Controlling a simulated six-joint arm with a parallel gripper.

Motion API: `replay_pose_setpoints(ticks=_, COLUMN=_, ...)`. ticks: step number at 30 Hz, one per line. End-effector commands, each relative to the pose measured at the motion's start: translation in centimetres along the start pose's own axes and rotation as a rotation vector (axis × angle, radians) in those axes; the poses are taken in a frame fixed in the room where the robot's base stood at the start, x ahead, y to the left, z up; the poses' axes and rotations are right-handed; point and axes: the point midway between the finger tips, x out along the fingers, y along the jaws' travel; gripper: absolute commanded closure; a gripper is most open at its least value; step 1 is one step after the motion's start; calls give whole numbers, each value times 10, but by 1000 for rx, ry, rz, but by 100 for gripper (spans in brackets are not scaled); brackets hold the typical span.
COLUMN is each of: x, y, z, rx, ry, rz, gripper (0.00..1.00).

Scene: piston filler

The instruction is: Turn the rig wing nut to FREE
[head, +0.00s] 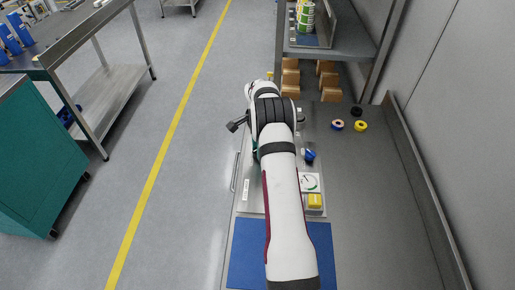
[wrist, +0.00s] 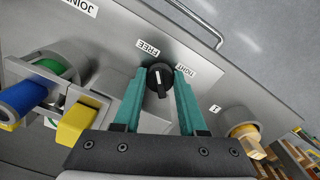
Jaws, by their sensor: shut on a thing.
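The rig wing nut (wrist: 159,80) is a black knob with a raised bar, on the grey rig panel (wrist: 235,85) in the wrist view. A FREE label (wrist: 148,47) and a TIGHT label (wrist: 185,70) sit beside it on the panel. My gripper (wrist: 160,75) has its two teal fingers on either side of the nut, shut on it. The bar runs roughly along the fingers; I cannot tell for sure which label it points to. In the head view, my arm hides the nut and most of the gripper.
In the wrist view, a blue cylinder (wrist: 25,98) and a yellow block (wrist: 82,120) stand left of the fingers. A round brass-coloured fitting (wrist: 245,135) is at right. In the head view, a blue mat (head: 242,255) lies in front, and tape rolls (head: 360,126) lie at right.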

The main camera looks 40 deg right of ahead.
Motion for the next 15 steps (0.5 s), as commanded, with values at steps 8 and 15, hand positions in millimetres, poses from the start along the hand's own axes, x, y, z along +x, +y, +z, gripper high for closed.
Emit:
replay_pose_setpoints(ticks=8, x=0, y=0, z=-1, rx=-83, ry=2, rz=-1, gripper=100)
replay_pose_setpoints(ticks=15, x=0, y=0, z=-1, rx=-98, ry=3, rz=-1, gripper=100)
